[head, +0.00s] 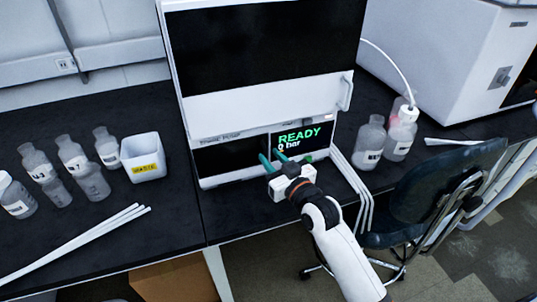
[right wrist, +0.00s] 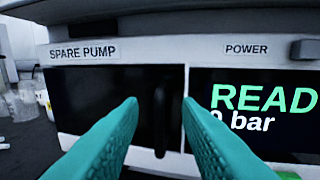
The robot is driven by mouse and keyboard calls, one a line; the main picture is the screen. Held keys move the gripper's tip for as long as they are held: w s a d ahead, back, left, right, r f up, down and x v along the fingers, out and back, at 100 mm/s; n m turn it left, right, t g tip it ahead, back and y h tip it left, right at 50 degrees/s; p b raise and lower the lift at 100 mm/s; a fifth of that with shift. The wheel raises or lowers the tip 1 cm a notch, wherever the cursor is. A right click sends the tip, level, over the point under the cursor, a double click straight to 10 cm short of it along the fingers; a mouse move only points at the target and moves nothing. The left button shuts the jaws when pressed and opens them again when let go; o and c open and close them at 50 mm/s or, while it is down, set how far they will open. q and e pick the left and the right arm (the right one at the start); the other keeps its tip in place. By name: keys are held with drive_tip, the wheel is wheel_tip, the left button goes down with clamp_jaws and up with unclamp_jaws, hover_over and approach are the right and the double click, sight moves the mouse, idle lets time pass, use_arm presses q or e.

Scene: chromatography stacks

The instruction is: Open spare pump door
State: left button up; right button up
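The spare pump door is a black panel (head: 225,158) low on the white instrument stack, under a "SPARE PUMP" label (right wrist: 83,52). It looks shut and flush with the front. A dark upright handle (right wrist: 161,115) stands at the door's right edge in the right wrist view. My right gripper (head: 271,156) is open, with teal fingers pointing at the stack's front. In the right wrist view its fingertips (right wrist: 160,104) lie on either side of the handle; I cannot tell whether they touch it. My left gripper is not in view.
A lit display (head: 298,138) reading READY, 0 bar sits right of the door. A white tub (head: 143,158) and several bottles stand on the bench to the left. More bottles (head: 369,142) stand to the right. A chair (head: 425,190) is at the bench's front right.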

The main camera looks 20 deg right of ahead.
drive_tip(key=shift+x, duration=0.9)
clamp_jaws()
